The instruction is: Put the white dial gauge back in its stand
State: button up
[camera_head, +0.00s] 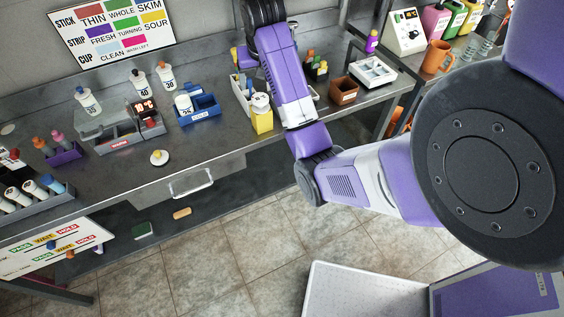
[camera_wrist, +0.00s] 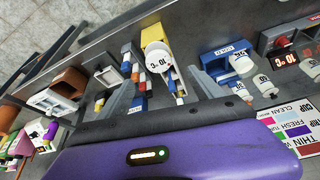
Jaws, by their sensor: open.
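A white round-faced piece, which looks like the dial gauge (camera_head: 260,101), shows at the top of a yellow block (camera_head: 262,121). I cannot tell whether it is seated in the block or only leans there. In the wrist view the white gauge (camera_wrist: 158,58) shows dark markings on its face, with the yellow block (camera_wrist: 153,24) behind it. My gripper (camera_wrist: 163,90) is open; its two grey fingers are spread either side of the gauge in the picture, with no contact visible. In the head view my arm hides the fingers.
A blue tray (camera_head: 203,117) with a white bottle stands left of the yellow block. A small white disc with a yellow centre (camera_head: 159,157) lies near the front edge. A brown box (camera_head: 343,93) and white tray (camera_head: 373,73) stand right. The bench between disc and block is clear.

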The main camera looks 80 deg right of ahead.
jog(key=w+a+f+n+t, duration=0.1)
jog(key=w+a+f+n, duration=0.15)
jog(key=a+f, duration=0.5)
jog(key=s+a+f+n+t, duration=0.1)
jog(key=a+f+n+t, duration=0.2)
jog(key=a, duration=0.7)
jog(key=s+a+f+t, duration=0.1)
jog(key=a+f+t, duration=0.1)
jog(key=a+f, duration=0.65)
jog(key=s+a+r+n+t+y, duration=0.1)
jog(key=s+a+r+n+t, duration=0.1)
jog(key=s+a+r, duration=0.3)
jog(key=s+a+r+n+t, duration=0.1)
jog(key=s+a, duration=0.2)
jog(key=a, duration=0.4)
jog(key=s+a+r+n+t+y, duration=0.3)
jog(key=s+a+r, duration=0.2)
jog(key=s+r, duration=0.5)
notch_tip(320, 180, up, 2)
jog(key=shift+s+a+r+t, duration=0.1)
jog(key=shift+s+a+t, duration=0.2)
jog(key=shift+s+a, duration=0.1)
jog(key=shift+n, duration=0.25)
